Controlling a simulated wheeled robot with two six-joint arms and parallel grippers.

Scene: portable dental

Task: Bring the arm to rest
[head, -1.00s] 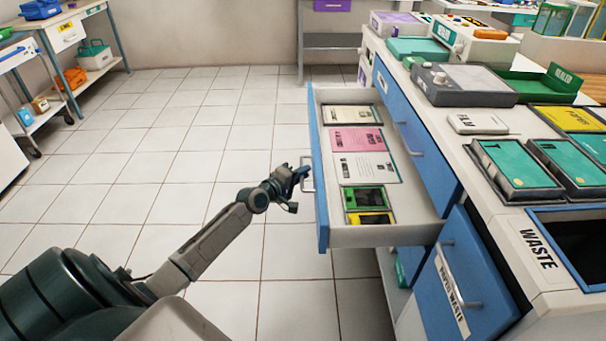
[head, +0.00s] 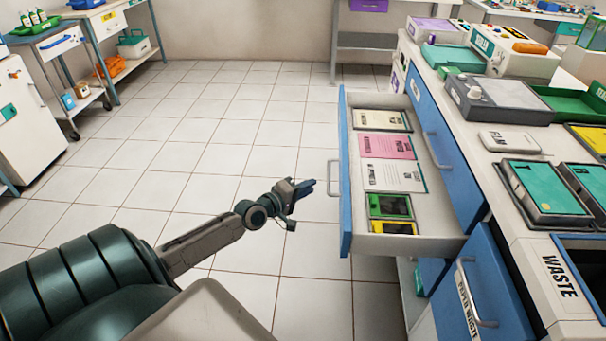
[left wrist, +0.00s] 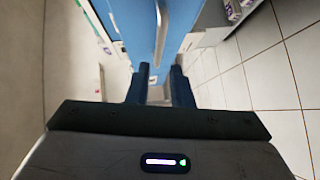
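My left arm reaches in from the left in the head view. Its gripper (head: 306,188) is just left of the handle (head: 332,178) of the pulled-out drawer (head: 346,215), with a small gap between them. My right gripper is in neither view.
The open drawer holds several cards, with a pink one (head: 387,146) among them. The counter (head: 480,160) at right carries trays and devices. A wheeled cart (head: 50,50) stands at far left. The tiled floor (head: 190,130) between is clear.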

